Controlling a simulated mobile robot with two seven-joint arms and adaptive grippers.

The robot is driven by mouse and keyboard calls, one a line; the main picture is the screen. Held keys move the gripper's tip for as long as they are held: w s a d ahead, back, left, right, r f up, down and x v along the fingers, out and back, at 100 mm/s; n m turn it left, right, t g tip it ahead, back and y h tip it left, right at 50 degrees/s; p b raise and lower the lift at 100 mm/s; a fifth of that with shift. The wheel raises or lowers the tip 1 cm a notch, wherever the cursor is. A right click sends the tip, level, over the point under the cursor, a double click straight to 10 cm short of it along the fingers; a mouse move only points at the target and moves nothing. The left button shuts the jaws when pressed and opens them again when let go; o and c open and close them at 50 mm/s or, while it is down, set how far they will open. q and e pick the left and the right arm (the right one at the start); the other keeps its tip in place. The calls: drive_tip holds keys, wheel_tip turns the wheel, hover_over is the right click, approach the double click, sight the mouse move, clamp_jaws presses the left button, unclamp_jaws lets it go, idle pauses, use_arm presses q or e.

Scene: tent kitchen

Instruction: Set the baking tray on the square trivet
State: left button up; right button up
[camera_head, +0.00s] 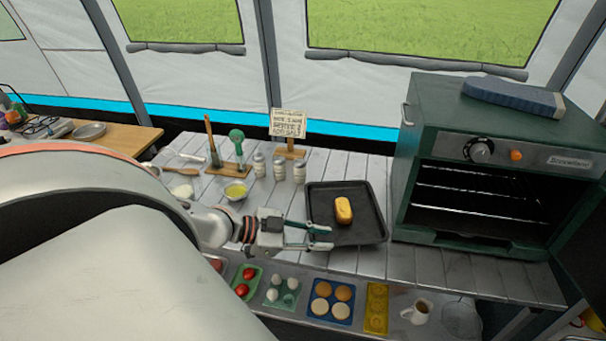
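The baking tray (367,222) is dark and square-cornered, and lies on the slatted table left of the oven. A yellow loaf-shaped piece (343,209) is in it. My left gripper (327,238) is at the tray's near left corner, its two fingers apart and pointing right, with their tips overlapping the tray in the picture. I cannot tell whether they touch it. I cannot make out a square trivet. My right gripper is out of view.
A green oven (480,150) stands open at the right. Bottles (279,169), a bowl (236,190) and a small sign (288,122) stand behind and left of the tray. Food trays (333,301) and a jug (417,311) line the front. Bare slats (455,271) lie before the oven.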

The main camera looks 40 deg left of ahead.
use_arm(q)
drive_tip(key=p+v, duration=0.1)
drive_tip(key=v, duration=0.2)
drive_tip(key=shift+d+r+p, duration=0.1)
drive_tip(key=shift+p, duration=0.2)
drive_tip(key=shift+s+a+r, duration=0.15)
drive_tip(key=shift+s+a, duration=0.05)
drive_tip(key=shift+s, duration=0.05)
drive_tip(key=shift+s+a+r+p, duration=0.1)
drive_tip(key=shift+s+a+p, duration=0.2)
drive_tip(key=shift+p, duration=0.3)
drive_tip(key=shift+s, duration=0.15)
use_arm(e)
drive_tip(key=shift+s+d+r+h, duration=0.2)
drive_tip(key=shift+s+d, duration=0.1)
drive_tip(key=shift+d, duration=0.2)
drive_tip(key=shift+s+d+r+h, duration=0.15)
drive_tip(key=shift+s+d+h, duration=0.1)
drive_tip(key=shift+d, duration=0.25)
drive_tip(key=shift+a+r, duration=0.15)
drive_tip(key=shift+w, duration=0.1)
